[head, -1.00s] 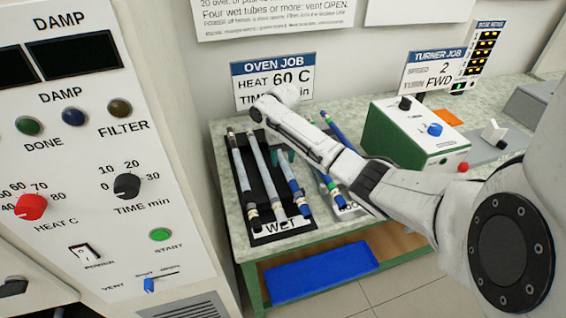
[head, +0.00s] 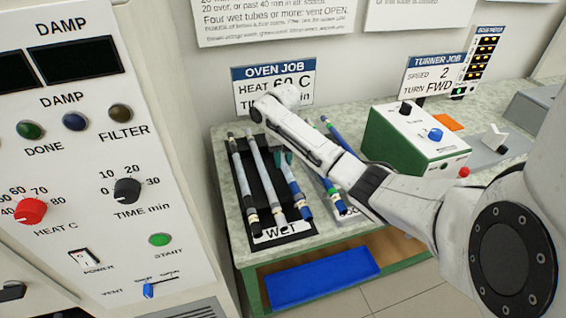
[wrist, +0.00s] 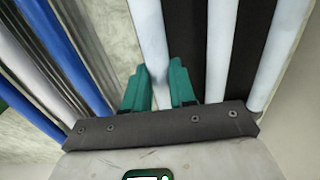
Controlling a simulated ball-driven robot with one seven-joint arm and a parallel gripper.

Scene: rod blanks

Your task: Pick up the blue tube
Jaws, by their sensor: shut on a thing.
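In the head view three tubes lie side by side in the black WET tray (head: 285,232). The rightmost tube (head: 296,193) is blue over its lower half, with pale bands near its end. My gripper (head: 282,156) is at this tube's upper part, its teal fingers partly hidden by my arm. In the wrist view my gripper (wrist: 160,88) is shut on this tube, whose pale stretch (wrist: 150,40) runs between the fingers. I cannot tell whether the tube is clear of the tray. More blue tubes (head: 335,197) lie in the rack to the right, partly behind my arm.
Two pale tubes (head: 241,175) (head: 267,180) lie close by in the WET tray. The oven panel (head: 90,170) stands at the left. A green turner box (head: 415,140) sits on the bench right of my arm. A blue bin (head: 320,278) is below.

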